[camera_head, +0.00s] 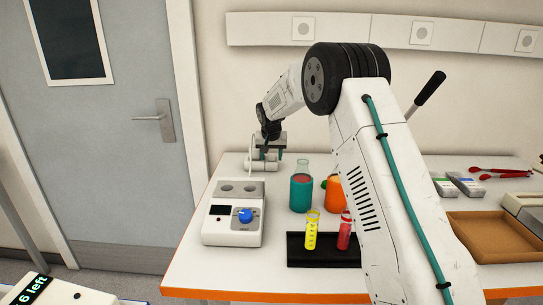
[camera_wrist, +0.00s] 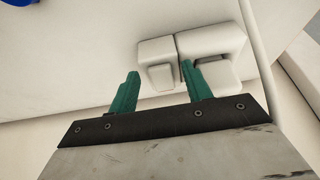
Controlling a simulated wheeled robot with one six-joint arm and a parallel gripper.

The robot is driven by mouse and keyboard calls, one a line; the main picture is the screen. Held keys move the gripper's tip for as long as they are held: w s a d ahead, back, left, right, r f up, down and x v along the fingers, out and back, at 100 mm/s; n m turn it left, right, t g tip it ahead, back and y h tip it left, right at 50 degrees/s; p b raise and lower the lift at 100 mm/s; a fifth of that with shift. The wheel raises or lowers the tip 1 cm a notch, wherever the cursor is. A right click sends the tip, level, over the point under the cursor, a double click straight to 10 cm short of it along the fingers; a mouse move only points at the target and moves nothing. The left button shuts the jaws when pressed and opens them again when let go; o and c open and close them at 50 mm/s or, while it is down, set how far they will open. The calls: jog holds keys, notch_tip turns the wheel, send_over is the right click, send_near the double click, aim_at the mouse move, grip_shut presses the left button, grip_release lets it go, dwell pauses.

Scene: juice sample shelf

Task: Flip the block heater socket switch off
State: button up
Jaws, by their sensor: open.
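The block heater (camera_head: 232,228) is a white box with a blue knob and a small dark display, at the front left of the table. A white socket unit (camera_head: 256,165) sits behind it at the table's back left, partly hidden by my gripper (camera_head: 268,152). Pale blocky parts of the socket unit (camera_wrist: 155,48) show beyond the fingertips, and the right finger overlaps one part. I cannot tell whether the fingers touch it, or which way the switch is set.
A teal beaker (camera_head: 301,193) and an orange beaker (camera_head: 334,196) stand right of the heater. A black rack (camera_head: 300,250) holds yellow and red tubes in front. A brown tray (camera_head: 490,240) lies at the right. A wall strip (camera_head: 370,30) with round sockets runs behind.

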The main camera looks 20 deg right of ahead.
jog(key=c, duration=1)
jog(key=shift+w+d+r+g+y, duration=0.1)
jog(key=shift+w+r+g+y, duration=0.15)
jog(key=shift+g, duration=0.5)
jog(key=shift+w+d+r+g+y, duration=0.1)
jog(key=shift+w+r+g+y, duration=0.2)
jog(key=shift+g, duration=0.45)
jog(key=shift+o, duration=0.2)
jog(key=shift+s+f, duration=0.15)
jog(key=shift+c, duration=0.2)
jog(key=o, duration=1)
notch_tip(320, 180, up, 8)
jog(key=shift+s+a+f, duration=0.15)
jog(key=shift+s+a, duration=0.05)
jog(key=shift+s, duration=0.15)
